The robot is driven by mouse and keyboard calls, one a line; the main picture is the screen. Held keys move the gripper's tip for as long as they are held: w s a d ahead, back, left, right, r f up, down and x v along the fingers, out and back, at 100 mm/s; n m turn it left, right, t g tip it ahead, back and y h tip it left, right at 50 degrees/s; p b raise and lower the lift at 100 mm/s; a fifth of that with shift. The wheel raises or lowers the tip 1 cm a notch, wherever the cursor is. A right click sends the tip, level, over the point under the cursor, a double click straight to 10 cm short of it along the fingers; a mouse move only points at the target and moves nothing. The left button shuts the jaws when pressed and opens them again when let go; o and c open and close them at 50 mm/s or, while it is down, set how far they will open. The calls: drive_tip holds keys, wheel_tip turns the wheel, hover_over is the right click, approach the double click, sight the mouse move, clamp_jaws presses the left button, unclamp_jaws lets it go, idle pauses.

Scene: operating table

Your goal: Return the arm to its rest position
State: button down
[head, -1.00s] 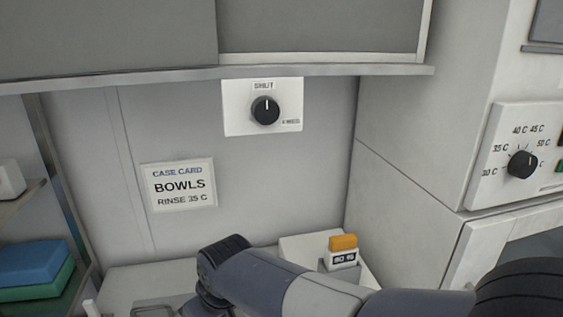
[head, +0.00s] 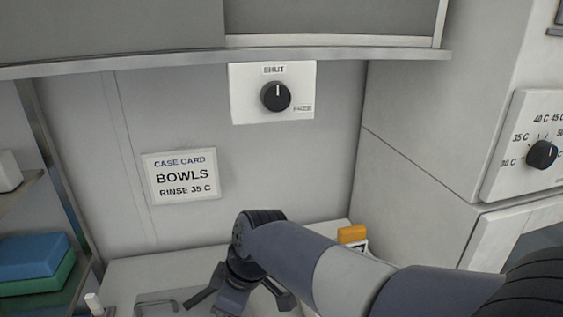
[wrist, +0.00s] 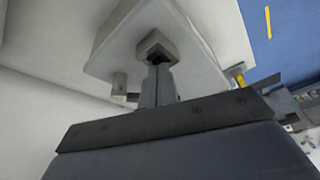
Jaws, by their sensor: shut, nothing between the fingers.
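My arm (head: 330,270) reaches in from the lower right in the head view, its wrist bent over the white counter. My gripper (wrist: 157,52) shows in the wrist view with its fingers together and nothing held. A pale box-like surface lies behind the fingertips in that view; I cannot tell whether they touch it. In the head view the fingertips cannot be made out at the bottom edge.
A black knob (head: 275,97) under a SHUT label sits on the back wall, above the case card (head: 181,178) reading BOWLS, RINSE 35 C. A temperature dial (head: 541,155) is at right. An orange-topped item (head: 352,234) stands partly behind my arm. Blue and green packs (head: 32,256) are at left.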

drive_tip(key=shift+w+d+n, duration=0.1)
drive_tip(key=shift+n, duration=0.4)
drive_tip(key=shift+d+n+g, duration=0.25)
drive_tip(key=shift+n+g, duration=0.05)
drive_tip(key=shift+n, duration=0.1)
